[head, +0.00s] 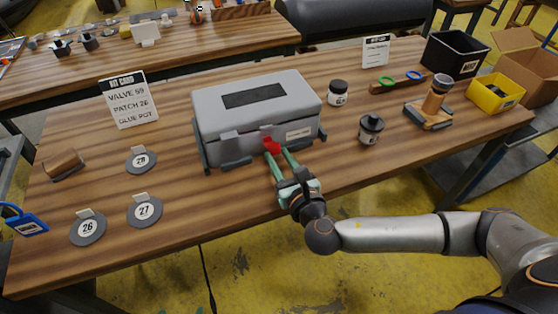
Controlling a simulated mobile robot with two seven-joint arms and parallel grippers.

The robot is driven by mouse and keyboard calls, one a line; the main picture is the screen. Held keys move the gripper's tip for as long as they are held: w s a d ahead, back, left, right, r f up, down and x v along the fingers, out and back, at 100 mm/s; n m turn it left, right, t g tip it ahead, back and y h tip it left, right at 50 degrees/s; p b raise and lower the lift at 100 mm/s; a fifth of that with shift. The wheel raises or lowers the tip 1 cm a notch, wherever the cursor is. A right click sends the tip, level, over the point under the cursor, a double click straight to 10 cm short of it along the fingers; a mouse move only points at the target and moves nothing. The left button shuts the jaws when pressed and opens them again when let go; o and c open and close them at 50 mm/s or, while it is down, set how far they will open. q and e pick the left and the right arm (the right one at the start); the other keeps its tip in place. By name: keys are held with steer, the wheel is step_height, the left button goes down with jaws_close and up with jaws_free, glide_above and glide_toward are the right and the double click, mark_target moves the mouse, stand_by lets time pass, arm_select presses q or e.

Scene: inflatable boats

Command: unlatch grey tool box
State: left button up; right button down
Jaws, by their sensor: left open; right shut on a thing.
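The grey tool box (215,118) stands closed near the middle of the wooden table, with a dark panel on its lid. A red latch (271,146) sits on its front face. My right gripper (278,160) reaches in from the front right, its green fingers shut on the red latch. The fingertips hide part of the latch, and I cannot tell whether it is lifted. My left gripper is not in view.
Round grey discs numbered 26 (88,230), 27 (145,214) and 28 (141,162) lie left of the box. A dark jar (338,94) and a dark pot (371,130) stand to its right. A kit card (130,100) stands behind left.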

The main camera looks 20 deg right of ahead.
arm_select(q)
steer(key=shift+w+r, duration=0.1)
steer(key=shift+w, duration=0.3)
arm_select(e)
steer(key=c, duration=0.6)
jaws_free()
arm_select(q)
steer(key=shift+s+a, duration=0.1)
steer(key=shift+s, duration=0.15)
arm_select(e)
steer(key=shift+o, duration=0.2)
arm_select(q)
steer(key=r+p, duration=0.1)
steer(key=a+r+p, duration=0.1)
steer(key=p, duration=0.1)
steer(key=r+p, duration=0.1)
steer(key=p, duration=0.1)
steer(key=shift+s+a+r, duration=0.2)
steer(key=shift+s+a, duration=0.1)
steer(key=shift+s, duration=0.1)
arm_select(e)
steer(key=s+r, duration=0.1)
steer(key=s, duration=1.1)
steer(key=shift+s+d+r, duration=0.15)
steer(key=shift+d+r, duration=0.1)
